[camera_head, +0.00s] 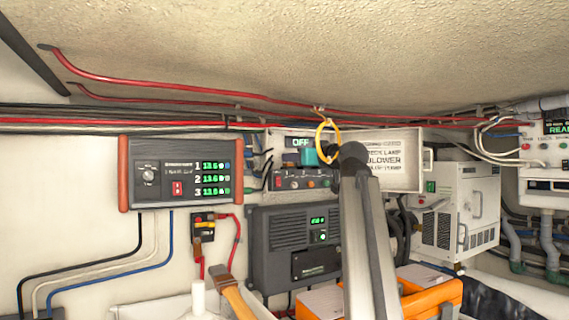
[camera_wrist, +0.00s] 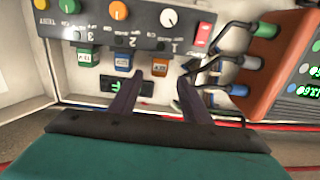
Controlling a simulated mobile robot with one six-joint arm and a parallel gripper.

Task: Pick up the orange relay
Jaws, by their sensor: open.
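The orange relay (camera_wrist: 160,67) shows in the wrist view as a small orange block with a pale label, set in the recess below the switch panel's lettered face. My gripper (camera_wrist: 160,77) is open, its two dark fingers pointing at the recess. The orange relay appears between the fingertips in the picture; I cannot tell how much depth separates them. In the head view, my gripper's teal body (camera_head: 308,157) is in front of the open switch box (camera_head: 300,181), and I cannot make out the relay there.
A blue relay (camera_wrist: 122,59) and a green relay (camera_wrist: 86,56) sit left of the orange one in the wrist view. Dark cable plugs (camera_wrist: 222,68) lie close on the right. In the head view, a hinged lid (camera_head: 395,160) and a yellow ring (camera_head: 327,140) are near my arm.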

